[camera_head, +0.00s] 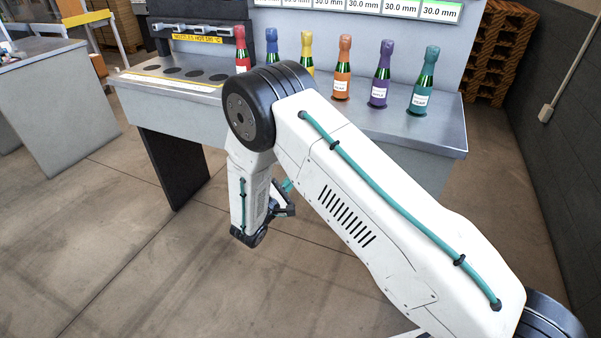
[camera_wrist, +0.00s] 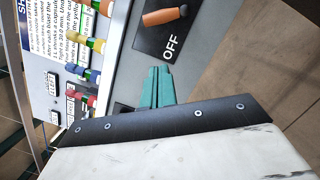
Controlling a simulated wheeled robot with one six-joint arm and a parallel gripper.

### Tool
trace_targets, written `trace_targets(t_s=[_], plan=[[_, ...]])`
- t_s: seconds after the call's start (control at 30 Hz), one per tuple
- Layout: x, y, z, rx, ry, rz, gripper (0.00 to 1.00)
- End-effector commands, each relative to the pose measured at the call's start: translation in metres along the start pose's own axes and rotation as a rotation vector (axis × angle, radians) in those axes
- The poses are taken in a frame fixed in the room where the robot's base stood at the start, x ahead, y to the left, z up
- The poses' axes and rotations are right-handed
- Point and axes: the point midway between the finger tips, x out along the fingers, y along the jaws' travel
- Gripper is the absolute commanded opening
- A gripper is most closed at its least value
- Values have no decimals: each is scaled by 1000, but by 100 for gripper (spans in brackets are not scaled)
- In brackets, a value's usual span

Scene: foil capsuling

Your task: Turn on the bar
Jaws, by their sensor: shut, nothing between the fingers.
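In the wrist view, an orange lever (camera_wrist: 165,15) sits on a black plate (camera_wrist: 150,42) with white "OFF" lettering, on the grey front of the bench. In the head view my gripper (camera_head: 287,185) is small, in front of the bench and partly hidden by my arm. A black unit (camera_head: 200,20) with metal nozzles and a yellow warning label stands at the bench's back left; it may be the bar.
The steel bench (camera_head: 440,130) carries several foil-topped bottles, including a teal one (camera_head: 424,82) and a purple one (camera_head: 380,80). A row of dark round holes (camera_head: 195,72) lies at its left. Another table (camera_head: 50,100) stands far left. The floor in front is clear.

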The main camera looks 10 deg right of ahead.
Motion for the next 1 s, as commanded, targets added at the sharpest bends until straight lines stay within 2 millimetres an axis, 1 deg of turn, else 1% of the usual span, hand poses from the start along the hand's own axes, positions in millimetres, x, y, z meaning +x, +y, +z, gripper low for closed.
trace_targets(t_s=[0.03,0.4,0.5,0.7,1.0], plan=[[10,-1,1,0,-5,-3,0],[88,-1,2,0,-5,-3,0],[98,0,14,-1,-3,-3,0],[111,0,27,-1,-2,-2,0],[113,0,29,-1,-1,-1,0]])
